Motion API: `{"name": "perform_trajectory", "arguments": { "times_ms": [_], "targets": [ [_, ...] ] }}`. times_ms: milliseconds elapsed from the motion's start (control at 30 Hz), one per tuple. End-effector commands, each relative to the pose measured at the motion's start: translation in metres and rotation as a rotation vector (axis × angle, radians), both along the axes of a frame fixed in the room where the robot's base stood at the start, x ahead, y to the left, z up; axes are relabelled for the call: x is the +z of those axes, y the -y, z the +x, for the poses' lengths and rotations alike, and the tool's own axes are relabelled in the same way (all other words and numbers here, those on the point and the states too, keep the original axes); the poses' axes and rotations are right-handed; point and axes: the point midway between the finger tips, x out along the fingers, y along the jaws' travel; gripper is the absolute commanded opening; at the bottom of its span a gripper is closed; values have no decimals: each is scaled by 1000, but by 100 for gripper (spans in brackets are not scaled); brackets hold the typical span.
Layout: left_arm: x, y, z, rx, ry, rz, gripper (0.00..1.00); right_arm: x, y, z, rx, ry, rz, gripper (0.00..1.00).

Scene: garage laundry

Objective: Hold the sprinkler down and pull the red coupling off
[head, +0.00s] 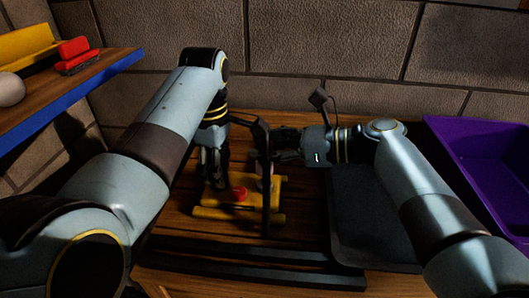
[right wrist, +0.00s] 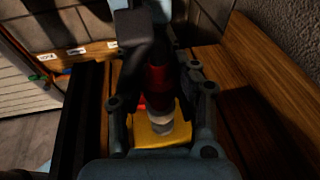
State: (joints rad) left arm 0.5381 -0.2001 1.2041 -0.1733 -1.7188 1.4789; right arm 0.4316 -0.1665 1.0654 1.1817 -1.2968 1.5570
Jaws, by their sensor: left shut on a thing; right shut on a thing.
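The yellow sprinkler (head: 268,188) lies on the wooden bench, with a red knob (head: 240,194) on it. My left gripper (head: 216,178) points down at its left part and is shut on it. In the right wrist view, the red coupling (right wrist: 158,80) is upright between the fingers of my right gripper (right wrist: 160,98), directly above a pale stem on the yellow sprinkler base (right wrist: 150,137). My right gripper is shut on the coupling, coming in from the right. In the head view the coupling is mostly hidden behind a dark upright bar and the gripper. I cannot tell whether coupling and stem still touch.
A dark tray (head: 372,225) lies right of the sprinkler, and a purple bin (head: 490,165) stands at the far right. Dark rails (head: 255,262) run along the front. A blue-edged shelf (head: 70,95) holds a red item at upper left. A block wall closes the back.

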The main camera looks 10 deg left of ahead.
Motion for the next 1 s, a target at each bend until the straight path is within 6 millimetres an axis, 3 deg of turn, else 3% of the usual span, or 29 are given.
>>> {"name": "perform_trajectory", "arguments": {
  "times_ms": [367,400,633,1000],
  "targets": [
    [0,0,0,0,1,0,0,6,0,0,-1,0,0,0],
    [0,0,0,0,1,0,44,6,0,0,-1,0,0,0],
    [0,0,0,0,1,0,75,6,0,0,-1,0,0,0],
    [9,0,1,0,3,0,75,6,0,0,-1,0,-1,0]
  ]
}}
